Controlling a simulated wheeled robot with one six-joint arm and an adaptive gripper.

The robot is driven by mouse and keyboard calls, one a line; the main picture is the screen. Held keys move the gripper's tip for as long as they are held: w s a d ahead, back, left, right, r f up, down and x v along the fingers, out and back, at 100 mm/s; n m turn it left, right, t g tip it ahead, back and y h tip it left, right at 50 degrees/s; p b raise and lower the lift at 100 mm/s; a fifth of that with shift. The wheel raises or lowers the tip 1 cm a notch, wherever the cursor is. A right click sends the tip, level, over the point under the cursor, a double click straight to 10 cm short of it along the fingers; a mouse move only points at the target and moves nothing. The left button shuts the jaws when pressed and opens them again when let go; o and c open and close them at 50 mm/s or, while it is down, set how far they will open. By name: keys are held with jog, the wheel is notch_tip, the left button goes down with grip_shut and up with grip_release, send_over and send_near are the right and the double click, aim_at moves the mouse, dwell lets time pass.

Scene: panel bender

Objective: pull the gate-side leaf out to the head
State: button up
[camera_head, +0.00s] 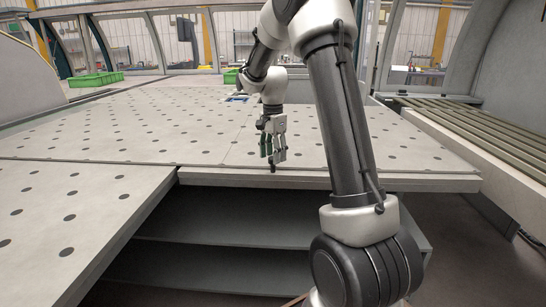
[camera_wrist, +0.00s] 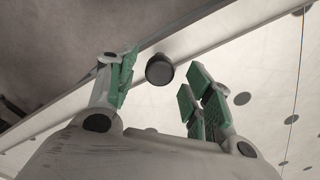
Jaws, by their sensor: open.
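A wide pale table leaf (camera_head: 400,155) with dark round spots spans the middle; its front edge is set back from the leaf (camera_head: 95,190) at left, which reaches nearer to me. I cannot tell from the pictures which is the gate-side one. A small black knob (camera_head: 272,169) sits at the front edge of the wide leaf. My gripper (camera_head: 273,157) points down over that edge, open, its green-padded fingers apart. In the wrist view, the knob (camera_wrist: 159,69) shows between the two fingers, with clear gaps at both sides; nothing is held.
Below the wide leaf's edge is an open dark space with grey shelves (camera_head: 230,215). A slatted bed (camera_head: 480,130) lies at right. Green crates (camera_head: 95,79) stand at the far left. My arm hides part of the table.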

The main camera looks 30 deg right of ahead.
jog(key=shift+f, duration=0.6)
jog(key=shift+c, duration=0.4)
grip_shut()
